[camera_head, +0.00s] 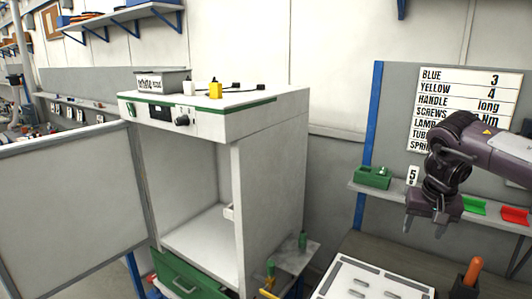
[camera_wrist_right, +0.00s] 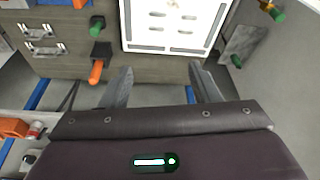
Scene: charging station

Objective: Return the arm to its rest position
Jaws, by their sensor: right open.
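My right arm comes in from the right in the head view. Its right gripper (camera_head: 425,226) hangs fingers down in front of the shelf, above the wooden bench. The fingers stand apart with nothing between them. My left gripper is in neither view.
A white cabinet (camera_head: 270,180) stands open at centre, its grey door (camera_head: 70,215) swung left. A white slotted board (camera_head: 372,283) lies on the bench. An orange-handled tool (camera_head: 472,270) stands at its right. A shelf (camera_head: 450,210) holds green and red holders.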

